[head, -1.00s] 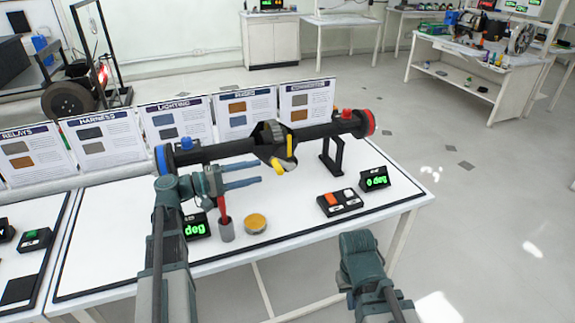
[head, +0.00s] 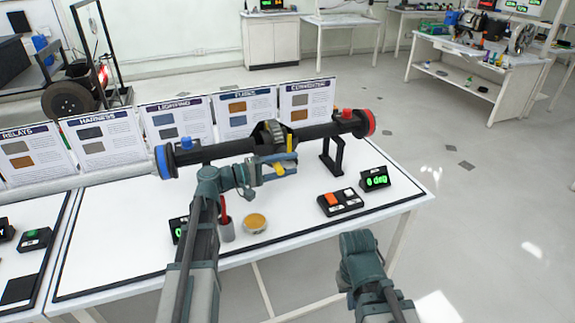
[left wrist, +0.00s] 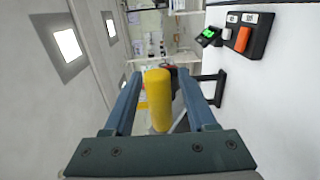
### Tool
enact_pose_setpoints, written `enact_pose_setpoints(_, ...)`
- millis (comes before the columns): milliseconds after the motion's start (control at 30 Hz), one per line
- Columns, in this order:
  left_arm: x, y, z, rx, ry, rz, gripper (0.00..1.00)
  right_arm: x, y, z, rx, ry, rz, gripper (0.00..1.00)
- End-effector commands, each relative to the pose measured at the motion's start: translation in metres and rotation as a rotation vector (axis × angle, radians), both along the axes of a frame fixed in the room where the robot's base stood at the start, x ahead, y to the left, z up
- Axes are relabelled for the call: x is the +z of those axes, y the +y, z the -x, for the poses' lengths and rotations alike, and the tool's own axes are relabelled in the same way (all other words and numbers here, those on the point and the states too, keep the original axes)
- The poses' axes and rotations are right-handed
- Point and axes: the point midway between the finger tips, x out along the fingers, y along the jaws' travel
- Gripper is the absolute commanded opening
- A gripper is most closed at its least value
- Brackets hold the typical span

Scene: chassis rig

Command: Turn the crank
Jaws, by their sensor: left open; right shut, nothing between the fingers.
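The crank has a dark hub (head: 268,135) on a black horizontal shaft (head: 222,149) with a blue left end and a red right end. A yellow bar (head: 290,143) shows by the hub, and the yellow handle (head: 279,168) sticks out below. My left gripper (head: 292,170) is at the handle, one finger partly covering it. In the left wrist view the yellow handle (left wrist: 159,100) stands between the open fingers of my left gripper (left wrist: 165,92), with gaps on both sides. Of my right arm only a link shows, at the bottom; its fingers are not in view.
A black stand (head: 333,152) holds the shaft's right side. A button box (head: 340,202) and a green-lit display (head: 374,179) are at the right.

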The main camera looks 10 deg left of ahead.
Motion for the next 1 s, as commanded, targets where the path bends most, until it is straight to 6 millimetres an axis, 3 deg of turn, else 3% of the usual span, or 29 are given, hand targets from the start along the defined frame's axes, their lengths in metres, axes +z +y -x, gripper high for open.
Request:
enact_pose_setpoints(33, 0.0000, 0.0002, 0.0000, 0.000, 0.000, 0.000, 0.55, 0.0000, 0.0000, 0.0000, 0.000, 0.000, 0.000, 0.00)
enact_pose_setpoints(333, 0.0000, 0.0004, 0.0001, 0.000, 0.000, 0.000, 0.01, 0.0000, 0.0000, 0.0000, 0.000, 0.000, 0.000, 0.00)
enact_pose_setpoints(1000, -0.0001, 0.0006, 0.0003, 0.000, 0.000, 0.000, 0.00, 0.0000, 0.0000, 0.0000, 0.000, 0.000, 0.000, 0.00)
